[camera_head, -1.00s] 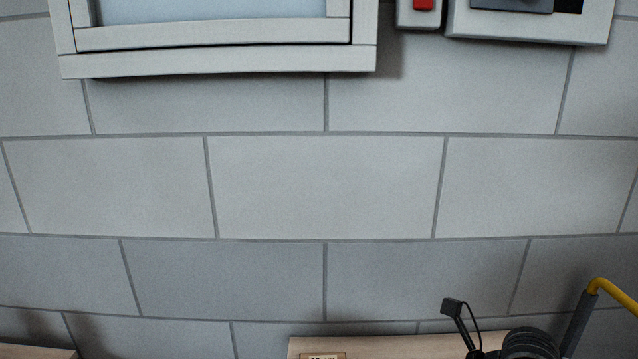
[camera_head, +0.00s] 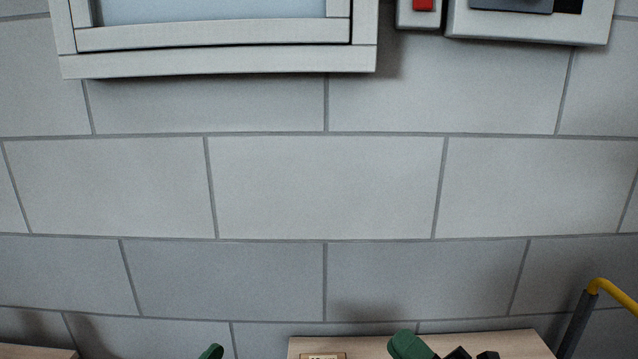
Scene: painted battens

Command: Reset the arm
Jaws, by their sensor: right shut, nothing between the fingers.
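My right gripper (camera_head: 473,354) shows at the bottom edge, right of centre, as small black parts beside a green part of my arm. It is in front of a light wooden surface. It is shut with nothing in it, and most of it is cut off by the frame's lower edge. My left gripper is not in view; only a small green tip, likely part of my left arm, shows at the bottom left of centre.
A pale wooden top (camera_head: 375,346) with a small label (camera_head: 323,356) lies along the bottom. A yellow-and-grey bent bar (camera_head: 577,322) stands at right. A grey block wall (camera_head: 320,185) fills the back, with a framed window (camera_head: 215,62) and a red-buttoned box (camera_head: 405,20) above.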

